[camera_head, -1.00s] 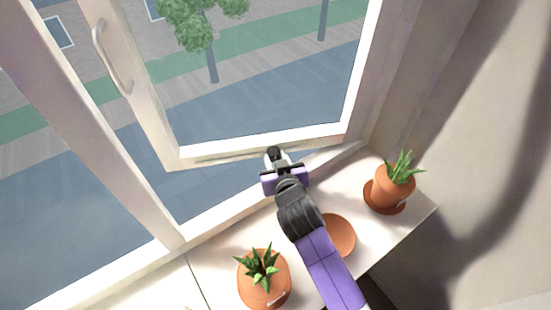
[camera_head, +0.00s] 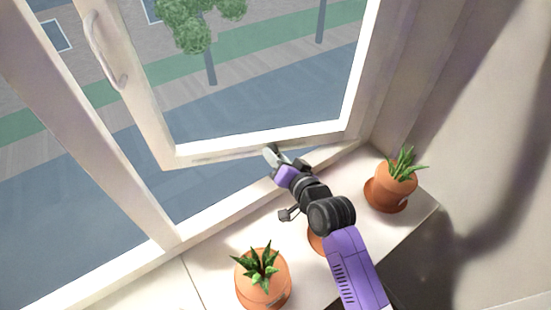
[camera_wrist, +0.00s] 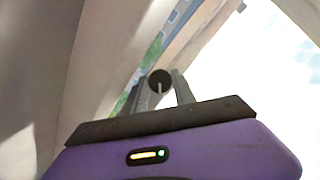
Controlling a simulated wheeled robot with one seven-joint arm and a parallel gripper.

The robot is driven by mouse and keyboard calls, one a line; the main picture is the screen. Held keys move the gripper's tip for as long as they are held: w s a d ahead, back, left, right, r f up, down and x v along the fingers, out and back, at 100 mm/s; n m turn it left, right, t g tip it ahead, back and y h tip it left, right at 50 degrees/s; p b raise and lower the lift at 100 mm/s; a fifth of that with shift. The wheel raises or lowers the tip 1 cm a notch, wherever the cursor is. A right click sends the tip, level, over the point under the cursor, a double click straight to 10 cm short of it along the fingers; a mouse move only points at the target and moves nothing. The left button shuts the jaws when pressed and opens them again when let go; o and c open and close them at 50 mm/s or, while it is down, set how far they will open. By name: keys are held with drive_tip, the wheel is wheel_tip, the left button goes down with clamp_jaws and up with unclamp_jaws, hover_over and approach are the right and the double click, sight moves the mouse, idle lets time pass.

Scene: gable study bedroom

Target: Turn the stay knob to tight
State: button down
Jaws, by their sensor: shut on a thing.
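The stay knob (camera_wrist: 160,80) is a small dark disc with a pale line on its face, in the middle of the wrist view. My gripper (camera_wrist: 162,88) has one grey finger on each side of it and is shut on it. In the head view my gripper (camera_head: 272,155) is at the bottom rail of the open window sash (camera_head: 265,143). There the knob is hidden behind the fingers. I cannot read any tight mark.
A potted plant (camera_head: 263,280) stands on the white sill (camera_head: 213,268) at front left. Another potted plant (camera_head: 396,184) stands on the right. An orange saucer (camera_head: 316,240) is mostly hidden under my arm. A window handle (camera_head: 108,55) is at upper left.

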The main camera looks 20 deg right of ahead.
idle(0.4)
drive_tip(key=c, duration=1)
unclamp_jaws()
drive_tip(key=shift+c, duration=0.2)
drive_tip(key=shift+f, duration=0.1)
